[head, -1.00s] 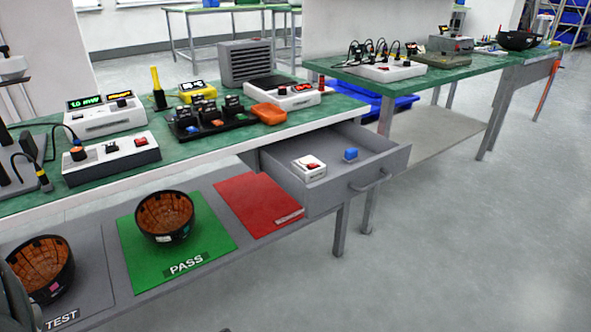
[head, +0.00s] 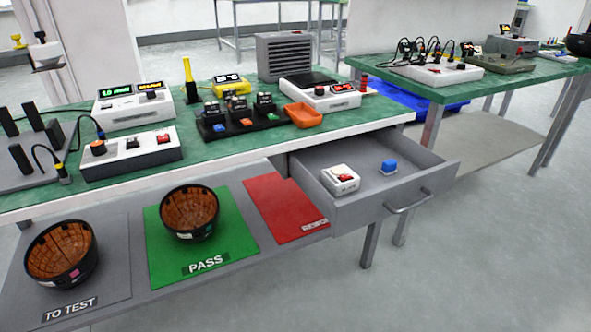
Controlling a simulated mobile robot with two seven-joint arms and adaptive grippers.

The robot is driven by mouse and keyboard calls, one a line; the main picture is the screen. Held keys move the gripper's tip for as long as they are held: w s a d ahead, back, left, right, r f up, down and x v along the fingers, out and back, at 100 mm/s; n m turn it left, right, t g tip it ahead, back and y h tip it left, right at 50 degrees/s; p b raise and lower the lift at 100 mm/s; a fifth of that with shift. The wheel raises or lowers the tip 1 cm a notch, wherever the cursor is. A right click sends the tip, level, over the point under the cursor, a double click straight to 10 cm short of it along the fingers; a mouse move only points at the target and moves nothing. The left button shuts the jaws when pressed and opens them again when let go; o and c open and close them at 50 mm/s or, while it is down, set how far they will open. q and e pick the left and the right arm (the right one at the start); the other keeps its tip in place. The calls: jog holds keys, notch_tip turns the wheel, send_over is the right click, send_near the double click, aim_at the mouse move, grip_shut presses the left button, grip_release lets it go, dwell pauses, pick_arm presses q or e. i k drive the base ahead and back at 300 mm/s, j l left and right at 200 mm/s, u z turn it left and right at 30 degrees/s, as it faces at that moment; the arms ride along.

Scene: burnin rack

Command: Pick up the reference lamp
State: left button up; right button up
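No thing in the head view is clearly marked as the reference lamp, so I cannot tell which one it is. On the green bench (head: 225,142), a black rack (head: 243,122) holds several small dark modules with coloured parts. A yellow upright stick with a dark base (head: 189,80) stands behind it. Neither of my grippers is in view.
An orange tray (head: 303,116), a white switch box (head: 132,154) and a display unit (head: 135,109) are on the bench. Below, bowls stand on the TO TEST (head: 60,255) and PASS (head: 189,212) areas; the red mat (head: 285,211) is empty. Floor at right is clear.

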aim_at(330, 179)
jog(key=i+l+u, duration=0.25)
jog(key=l+u, duration=0.2)
jog(key=l, duration=0.2)
jog(key=l+u, duration=0.25)
jog(key=i+l+u, duration=0.15)
jog(key=l, duration=0.5)
jog(key=l+u, duration=0.1)
jog(key=l, duration=0.5)
